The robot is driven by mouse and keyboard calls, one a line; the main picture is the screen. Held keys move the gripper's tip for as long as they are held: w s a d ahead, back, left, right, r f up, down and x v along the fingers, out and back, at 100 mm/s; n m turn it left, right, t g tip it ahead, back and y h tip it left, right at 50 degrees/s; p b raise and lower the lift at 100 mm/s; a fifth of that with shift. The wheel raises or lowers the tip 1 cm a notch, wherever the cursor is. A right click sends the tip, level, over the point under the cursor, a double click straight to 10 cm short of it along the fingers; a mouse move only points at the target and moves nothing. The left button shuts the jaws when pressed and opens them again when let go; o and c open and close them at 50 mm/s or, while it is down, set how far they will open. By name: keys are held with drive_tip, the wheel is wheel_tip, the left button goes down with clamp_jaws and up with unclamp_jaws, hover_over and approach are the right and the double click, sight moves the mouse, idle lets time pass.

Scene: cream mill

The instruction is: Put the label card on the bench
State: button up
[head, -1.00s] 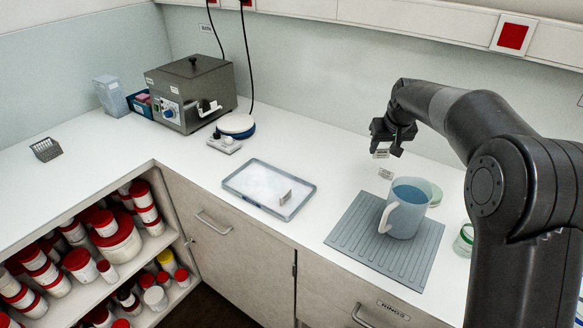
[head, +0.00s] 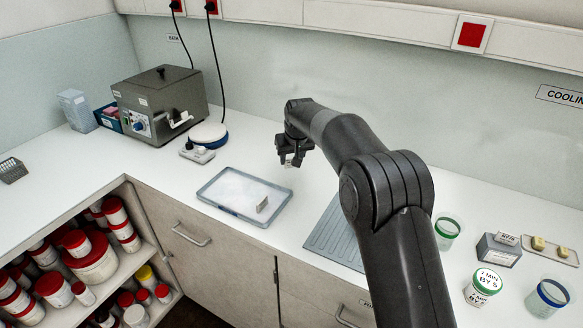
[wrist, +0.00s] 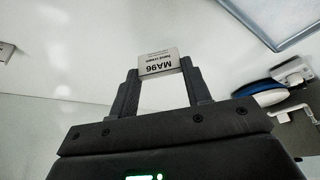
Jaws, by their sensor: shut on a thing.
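My gripper (head: 292,158) is over the bench, behind and right of the shallow tray, in the head view. In the wrist view its two fingers (wrist: 160,80) are shut on a small white label card (wrist: 159,62). The card reads "MA96" with smaller print below, upside down in that view. The white bench (head: 150,168) runs along the wall and round the corner. I cannot tell how high above it the card hangs.
A ribbed grey mat (head: 335,235) is partly behind my arm. Jars and a grey box (head: 498,250) stand at right. A grey heating unit (head: 160,102) stands back left.

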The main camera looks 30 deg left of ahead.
drive_tip(key=shift+f, duration=2.05)
drive_tip(key=shift+f, duration=0.1)
drive_tip(key=o, duration=1)
drive_tip(key=shift+c, duration=0.2)
drive_tip(key=v, duration=1.2)
